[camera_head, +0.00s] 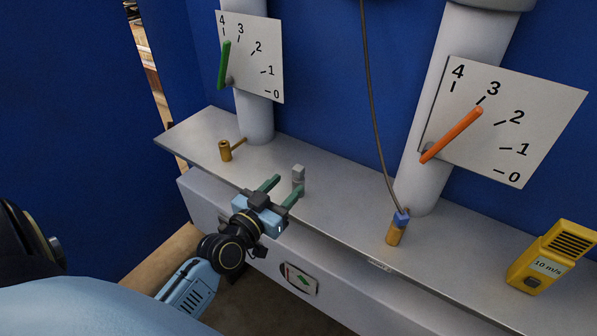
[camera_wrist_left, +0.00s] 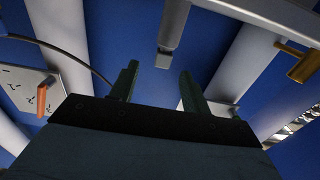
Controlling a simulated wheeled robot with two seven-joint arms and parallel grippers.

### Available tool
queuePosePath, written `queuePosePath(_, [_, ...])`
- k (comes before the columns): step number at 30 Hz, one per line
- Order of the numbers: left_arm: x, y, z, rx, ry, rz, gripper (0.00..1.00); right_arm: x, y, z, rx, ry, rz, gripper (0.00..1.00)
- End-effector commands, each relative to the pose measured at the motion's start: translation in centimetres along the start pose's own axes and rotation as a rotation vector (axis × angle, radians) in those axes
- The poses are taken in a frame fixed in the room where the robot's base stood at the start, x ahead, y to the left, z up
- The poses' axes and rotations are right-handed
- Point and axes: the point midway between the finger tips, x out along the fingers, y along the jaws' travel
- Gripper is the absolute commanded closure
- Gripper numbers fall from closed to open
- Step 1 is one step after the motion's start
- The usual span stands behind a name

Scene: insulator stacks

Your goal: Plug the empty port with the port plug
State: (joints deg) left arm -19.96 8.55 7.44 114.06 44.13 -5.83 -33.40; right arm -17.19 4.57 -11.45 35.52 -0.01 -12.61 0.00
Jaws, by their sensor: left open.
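The port plug appears to be a small grey block-shaped piece (camera_head: 298,174) standing upright on the shelf (camera_head: 330,214). It shows in the left wrist view as a grey post (camera_wrist_left: 170,42) at the top. The empty port appears to be the brass fitting (camera_head: 225,151) at the left of the shelf, joined to the left pipe. It also shows in the left wrist view (camera_wrist_left: 303,67). My left gripper (camera_head: 286,187) is open with green fingers, close in front of the plug. In the left wrist view the plug lies beyond the fingertips (camera_wrist_left: 160,70), between their lines. My right gripper is out of view.
A brass port (camera_head: 395,234) with a blue connector (camera_head: 401,218) and a hanging cable stands right of the plug. Two white pipes carry dials, with a green pointer (camera_head: 224,66) and an orange pointer (camera_head: 452,134). A yellow meter (camera_head: 548,260) stands at the right.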

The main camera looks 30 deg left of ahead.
Motion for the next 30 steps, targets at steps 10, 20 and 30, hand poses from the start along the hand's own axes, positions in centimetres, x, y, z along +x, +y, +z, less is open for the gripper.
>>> queuePosePath(10, [3.0, -0.2, -0.2, -0.001, 0.000, 0.000, 0.53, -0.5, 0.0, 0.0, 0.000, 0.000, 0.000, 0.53])
queuePosePath(20, [6.8, -0.5, -0.2, 0.000, -0.002, 0.001, 0.53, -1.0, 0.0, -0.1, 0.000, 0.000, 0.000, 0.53])
queuePosePath(30, [6.9, -0.5, -0.2, 0.000, -0.002, 0.001, 0.66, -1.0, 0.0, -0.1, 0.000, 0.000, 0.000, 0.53])
